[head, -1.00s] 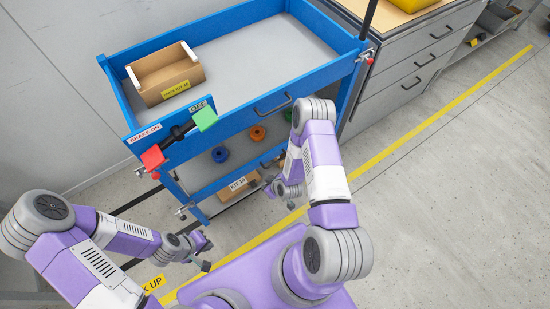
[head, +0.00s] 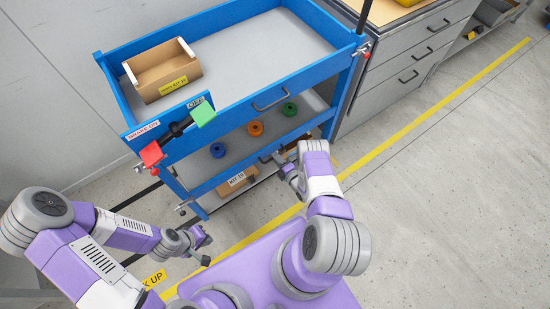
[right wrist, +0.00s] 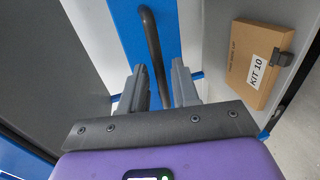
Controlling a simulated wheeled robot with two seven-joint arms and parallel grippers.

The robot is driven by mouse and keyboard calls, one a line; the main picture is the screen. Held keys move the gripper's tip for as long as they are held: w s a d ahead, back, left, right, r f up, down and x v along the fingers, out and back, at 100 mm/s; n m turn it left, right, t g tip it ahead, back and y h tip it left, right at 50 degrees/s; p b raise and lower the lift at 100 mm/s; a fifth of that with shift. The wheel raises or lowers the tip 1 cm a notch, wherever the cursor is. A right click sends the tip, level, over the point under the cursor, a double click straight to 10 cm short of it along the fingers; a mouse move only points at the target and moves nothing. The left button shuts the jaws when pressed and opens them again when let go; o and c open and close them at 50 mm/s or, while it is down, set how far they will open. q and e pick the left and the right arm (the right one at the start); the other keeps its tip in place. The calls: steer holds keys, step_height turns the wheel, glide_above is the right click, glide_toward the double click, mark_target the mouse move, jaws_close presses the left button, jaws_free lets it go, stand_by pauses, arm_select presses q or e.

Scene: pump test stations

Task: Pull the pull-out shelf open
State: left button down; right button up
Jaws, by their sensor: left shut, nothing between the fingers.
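The pull-out shelf (head: 232,170) is the blue-fronted middle level of a blue trolley, with several coloured spools on it. Its dark bar handle (right wrist: 152,45) runs up the blue front in the right wrist view. My right gripper (right wrist: 160,88) is open, with its fingers apart on either side of the handle's near end; I cannot tell whether they touch it. In the head view my right gripper (head: 284,165) is at the shelf's front and partly hides the handle. My left gripper (head: 207,250) is shut and empty, low in front of the trolley, apart from it.
The trolley's top tray (head: 245,55) holds a cardboard box (head: 165,82) and has its own handle (head: 270,104). A brake bar with red (head: 151,154) and green (head: 203,112) ends sits at its left. A KIT 10 box (right wrist: 258,62) is below the shelf. Grey drawers (head: 405,80) stand right.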

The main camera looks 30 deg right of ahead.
steer(key=shift+x, duration=1)
steer(key=shift+c, duration=0.4)
jaws_close()
